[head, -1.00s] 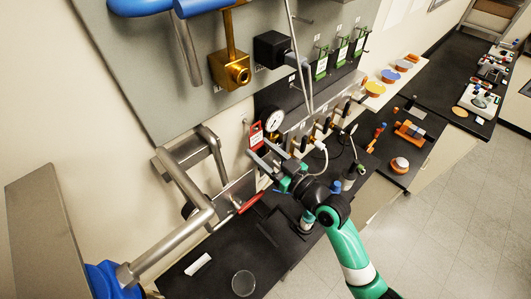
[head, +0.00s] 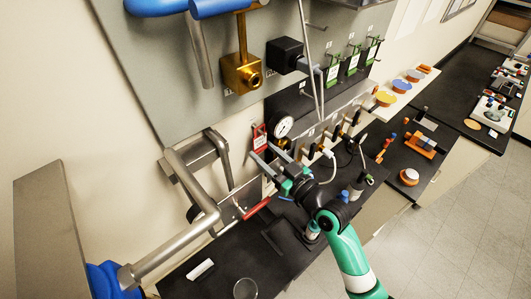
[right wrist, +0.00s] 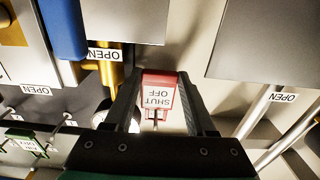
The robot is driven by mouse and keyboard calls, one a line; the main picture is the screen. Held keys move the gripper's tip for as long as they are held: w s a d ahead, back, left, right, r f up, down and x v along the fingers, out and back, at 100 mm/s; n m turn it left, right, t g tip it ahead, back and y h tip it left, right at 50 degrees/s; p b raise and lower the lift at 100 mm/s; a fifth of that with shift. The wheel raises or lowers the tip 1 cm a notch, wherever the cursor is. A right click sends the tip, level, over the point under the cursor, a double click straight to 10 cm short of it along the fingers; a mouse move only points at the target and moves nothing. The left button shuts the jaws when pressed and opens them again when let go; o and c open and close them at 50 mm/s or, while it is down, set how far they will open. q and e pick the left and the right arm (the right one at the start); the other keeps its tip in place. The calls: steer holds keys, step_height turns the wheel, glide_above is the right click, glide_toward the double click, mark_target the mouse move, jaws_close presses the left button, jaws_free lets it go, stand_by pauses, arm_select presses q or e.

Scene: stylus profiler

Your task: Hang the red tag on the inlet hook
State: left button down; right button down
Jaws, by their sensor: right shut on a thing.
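The red tag (head: 260,138) is small, with a white label. It is held upright between the fingertips of my right gripper (head: 263,157), near the wall left of the round pressure gauge (head: 283,127). In the right wrist view the tag (right wrist: 158,92) reads "SHUT OFF" upside down between the two dark fingers of my right gripper (right wrist: 160,82). A thin pin shows just below the tag there; I cannot tell what it belongs to. I cannot single out the inlet hook. My left gripper is not in view.
Green tags (head: 352,61) hang on hooks on the grey panel. A brass valve (head: 240,72) and a black block (head: 286,55) stick out above. Silver pipework (head: 188,183) and a red handle (head: 257,208) are close on the left. The black bench (head: 225,262) lies below.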

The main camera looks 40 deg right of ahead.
steer(key=shift+f, duration=0.25)
steer(key=shift+c, duration=0.7)
jaws_free()
steer(key=shift+c, duration=0.4)
steer(key=shift+s, duration=0.1)
